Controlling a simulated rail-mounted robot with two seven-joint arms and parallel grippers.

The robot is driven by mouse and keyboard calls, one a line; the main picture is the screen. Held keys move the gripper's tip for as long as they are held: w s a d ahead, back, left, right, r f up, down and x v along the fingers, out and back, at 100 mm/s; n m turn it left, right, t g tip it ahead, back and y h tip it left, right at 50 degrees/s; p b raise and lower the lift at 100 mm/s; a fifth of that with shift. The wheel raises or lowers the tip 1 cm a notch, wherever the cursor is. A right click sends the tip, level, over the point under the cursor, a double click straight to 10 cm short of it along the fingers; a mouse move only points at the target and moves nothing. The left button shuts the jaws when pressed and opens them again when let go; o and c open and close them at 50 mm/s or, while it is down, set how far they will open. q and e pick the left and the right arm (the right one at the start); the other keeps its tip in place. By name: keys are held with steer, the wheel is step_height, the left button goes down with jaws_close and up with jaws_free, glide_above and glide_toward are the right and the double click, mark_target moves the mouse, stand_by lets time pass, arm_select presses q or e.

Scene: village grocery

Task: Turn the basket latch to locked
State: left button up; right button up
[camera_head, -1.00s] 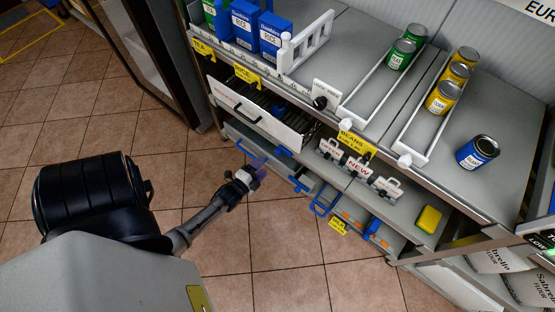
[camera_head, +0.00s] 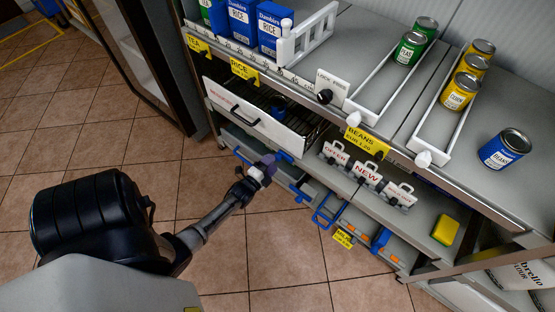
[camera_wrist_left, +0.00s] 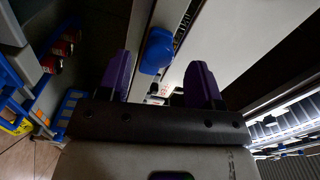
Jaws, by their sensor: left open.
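A blue knob-like piece (camera_head: 284,156) sits on the front of the low grey shelf panel, and I take it for the basket latch. In the left wrist view the blue piece (camera_wrist_left: 157,50) stands ahead of and between the purple fingers, on a pale panel with small markings. Its exact turn position is unclear. My left gripper (camera_head: 268,162) is just left of it in the head view. Its fingers (camera_wrist_left: 160,78) are apart with nothing between their tips. I cannot tell whether they touch the piece. My right gripper is not in view.
A white-fronted drawer (camera_head: 250,118) juts out above the gripper. A black knob (camera_head: 324,97) sits on a white plate on the upper shelf edge. Blue-handled baskets (camera_head: 328,210) stand low to the right. Tiled floor (camera_head: 215,250) is clear around the arm.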

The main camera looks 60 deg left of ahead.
arm_select(q)
steer(key=shift+b+x, duration=0.7)
steer(key=shift+x, duration=1.4)
